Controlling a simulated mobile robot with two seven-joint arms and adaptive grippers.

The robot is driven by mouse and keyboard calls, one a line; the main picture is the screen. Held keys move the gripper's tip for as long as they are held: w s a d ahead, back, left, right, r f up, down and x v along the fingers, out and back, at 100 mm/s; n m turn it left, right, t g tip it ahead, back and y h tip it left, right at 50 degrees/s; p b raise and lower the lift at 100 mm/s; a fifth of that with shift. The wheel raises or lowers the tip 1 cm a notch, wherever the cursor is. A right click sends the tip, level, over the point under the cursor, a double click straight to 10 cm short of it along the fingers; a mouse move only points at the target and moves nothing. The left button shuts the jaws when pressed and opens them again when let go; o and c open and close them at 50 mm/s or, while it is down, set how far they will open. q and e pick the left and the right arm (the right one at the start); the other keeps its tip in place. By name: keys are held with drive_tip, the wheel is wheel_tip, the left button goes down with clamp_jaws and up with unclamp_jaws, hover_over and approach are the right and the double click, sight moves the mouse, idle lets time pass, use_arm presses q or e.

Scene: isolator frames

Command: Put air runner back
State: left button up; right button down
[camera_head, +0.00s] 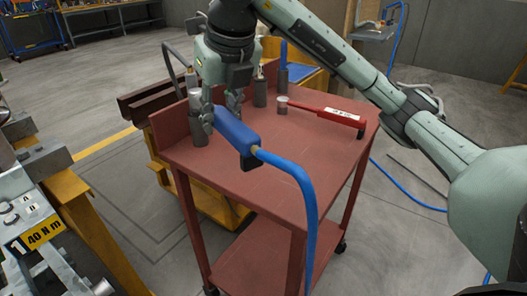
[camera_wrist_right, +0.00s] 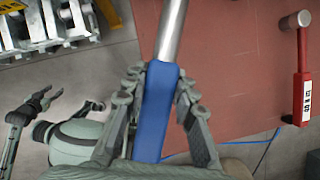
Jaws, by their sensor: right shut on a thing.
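The air runner (camera_head: 236,133) has a blue body and a blue hose that runs from its near end down past the cart's front edge. In the wrist view, its blue handle (camera_wrist_right: 157,110) and silver shaft (camera_wrist_right: 171,30) show. My right gripper (camera_head: 222,108) is shut on the blue body, with fingers on both sides in the wrist view (camera_wrist_right: 158,100). It holds the tool tilted over the left part of the red cart top (camera_head: 250,180). A grey upright holder (camera_head: 199,133) stands by the tool's far end; I cannot tell whether they touch. My left gripper (camera_wrist_right: 38,106) shows small in the wrist view.
A red tool (camera_head: 335,115) with a grey socket lies at the cart's right. Grey upright cylinders (camera_head: 260,92) stand at the back. A yellow-framed fixture (camera_head: 75,205) stands left of the cart. The front of the cart top is clear.

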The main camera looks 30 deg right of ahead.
drive_tip(key=d+f, duration=0.2)
drive_tip(key=d, duration=0.1)
drive_tip(key=s+d+f, duration=0.1)
drive_tip(key=d+f, duration=0.1)
drive_tip(key=d, duration=0.2)
drive_tip(key=s+d+f+b, duration=0.1)
drive_tip(key=d+f, duration=0.1)
drive_tip(key=d, duration=0.1)
drive_tip(key=shift+d+f, duration=0.1)
drive_tip(key=shift+d, duration=0.2)
drive_tip(key=shift+d+f, duration=0.25)
drive_tip(key=shift+d, duration=0.15)
drive_tip(key=shift+f, duration=1.95)
use_arm(q)
wheel_tip(320, 180, up, 2)
drive_tip(key=shift+r, duration=0.25)
use_arm(e)
drive_tip(key=c, duration=1.2)
unclamp_jaws()
drive_tip(key=shift+s+r, duration=0.15)
drive_tip(key=shift+r, duration=0.35)
use_arm(q)
drive_tip(key=shift+s+f+p, duration=0.2)
drive_tip(key=shift+f+p, duration=0.15)
drive_tip(key=shift+f, duration=0.55)
use_arm(e)
drive_tip(key=v, duration=1.1)
drive_tip(key=shift+s, duration=0.1)
